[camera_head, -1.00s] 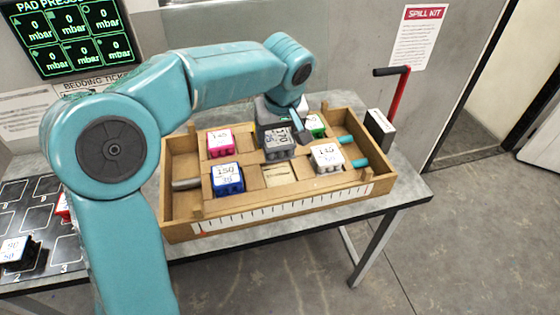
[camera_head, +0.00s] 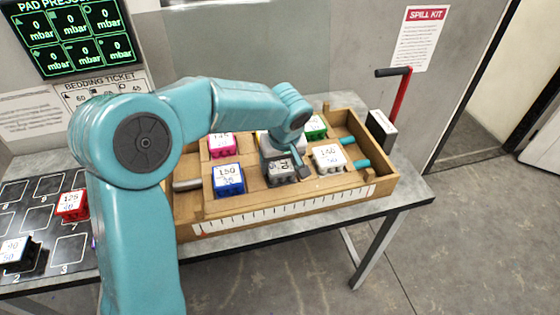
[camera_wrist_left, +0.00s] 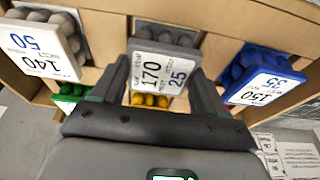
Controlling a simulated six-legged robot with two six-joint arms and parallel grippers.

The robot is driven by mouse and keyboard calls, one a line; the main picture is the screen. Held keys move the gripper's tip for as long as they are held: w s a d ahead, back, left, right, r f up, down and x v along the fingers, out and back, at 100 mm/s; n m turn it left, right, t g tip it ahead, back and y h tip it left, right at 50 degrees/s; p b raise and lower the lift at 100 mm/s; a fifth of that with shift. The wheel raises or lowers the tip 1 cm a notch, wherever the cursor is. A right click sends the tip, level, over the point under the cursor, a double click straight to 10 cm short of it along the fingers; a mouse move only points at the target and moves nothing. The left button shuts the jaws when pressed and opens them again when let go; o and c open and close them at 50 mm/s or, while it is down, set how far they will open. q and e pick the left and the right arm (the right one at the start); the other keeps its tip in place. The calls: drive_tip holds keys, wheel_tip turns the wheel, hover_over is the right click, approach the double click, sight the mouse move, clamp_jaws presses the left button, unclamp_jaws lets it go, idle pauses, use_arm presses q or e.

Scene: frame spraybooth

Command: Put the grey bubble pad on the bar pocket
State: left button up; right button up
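The grey bubble pad (camera_head: 281,173), marked 170 and 25, is at the middle front pocket of the wooden crate (camera_head: 300,213), between the blue pad (camera_head: 228,180) and the white pad (camera_head: 327,157). My left gripper (camera_head: 287,158) comes down over it. In the left wrist view, the fingers (camera_wrist_left: 156,92) lie along both sides of the grey pad (camera_wrist_left: 165,70). The pad covers the pocket, so its mark is hidden. I cannot tell whether the pad rests on the pocket floor. My right gripper is not in view.
A pink pad (camera_head: 221,145) and a green pad (camera_head: 315,127) stand in the back row. A yellow pad (camera_wrist_left: 150,101) is between them, mostly hidden by my gripper. A red pad (camera_head: 72,204) lies on the dark numbered mat at left.

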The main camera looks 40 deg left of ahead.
use_arm(q)
drive_tip(key=o, duration=0.4)
drive_tip(key=shift+s, duration=0.1)
drive_tip(key=shift+r, duration=0.55)
drive_tip(key=v, duration=1.1)
drive_tip(key=shift+d+r, duration=0.15)
drive_tip(key=shift+d, duration=0.05)
drive_tip(key=shift+s, duration=0.15)
